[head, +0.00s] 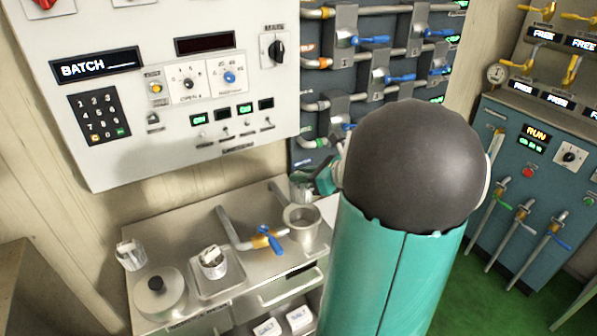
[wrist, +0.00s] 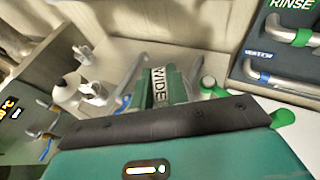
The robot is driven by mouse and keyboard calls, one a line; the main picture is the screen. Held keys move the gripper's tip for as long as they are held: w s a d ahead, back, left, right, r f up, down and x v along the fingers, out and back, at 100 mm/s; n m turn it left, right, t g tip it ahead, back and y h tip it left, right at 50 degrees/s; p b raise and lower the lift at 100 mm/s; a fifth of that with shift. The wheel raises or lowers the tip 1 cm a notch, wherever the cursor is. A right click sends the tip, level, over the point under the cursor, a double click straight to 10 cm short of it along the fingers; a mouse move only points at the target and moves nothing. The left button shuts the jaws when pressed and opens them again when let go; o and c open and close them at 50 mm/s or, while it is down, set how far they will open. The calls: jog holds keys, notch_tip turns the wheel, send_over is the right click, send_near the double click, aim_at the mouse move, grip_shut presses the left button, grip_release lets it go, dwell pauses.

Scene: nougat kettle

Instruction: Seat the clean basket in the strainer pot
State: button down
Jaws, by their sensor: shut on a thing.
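My gripper (head: 318,181) is a teal shape at the back right of the steel bench, partly hidden by my own arm. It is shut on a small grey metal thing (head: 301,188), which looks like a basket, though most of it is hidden. The held thing is above and behind an open grey pot (head: 302,229), apparently the strainer pot, and appears apart from it. Two other basket-like metal cups (head: 130,256) (head: 212,262) are on the bench.
A lidded pot (head: 159,292) is at the bench's front left. A pipe with a blue-handled valve (head: 268,238) lies just left of the open pot. A control panel (head: 180,85) and a pipe rack (head: 375,60) rise behind. A small tray (head: 232,284) holds one cup.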

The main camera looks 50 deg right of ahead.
aim_at(302, 190)
jog(key=shift+f, duration=0.6)
jog(key=shift+s+f, duration=0.15)
jog(key=shift+f, duration=0.35)
jog(key=shift+a+f, duration=0.1)
jog(key=shift+f, duration=3.2)
jog(key=shift+f, duration=1.6)
dwell(0.5)
jog(key=c, duration=1.3)
grip_release()
